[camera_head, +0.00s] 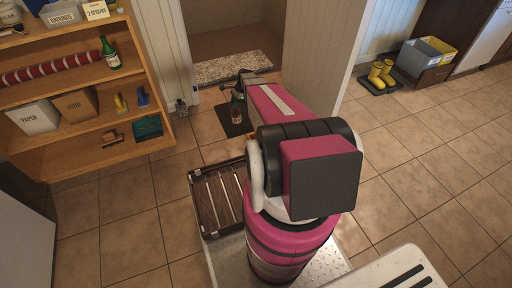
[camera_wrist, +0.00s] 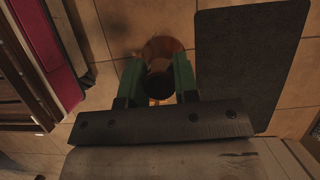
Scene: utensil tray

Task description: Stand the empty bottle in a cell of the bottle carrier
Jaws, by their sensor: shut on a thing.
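A brown glass bottle (camera_head: 237,116) with a pale label is in front of my arm's far end in the head view. My gripper (camera_wrist: 158,82) is shut on it, with a green finger on each side. In the wrist view the bottle (camera_wrist: 162,47) is seen from above, its amber body beyond the dark neck area. It looks about upright; I cannot tell whether its base touches the floor.
A dark mat (camera_head: 226,109) lies on the tiles by the bottle; it also shows in the wrist view (camera_wrist: 245,60). A wooden shelf (camera_head: 85,77) at left holds a green bottle (camera_head: 110,54) and boxes. Yellow boots (camera_head: 381,74) stand at right.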

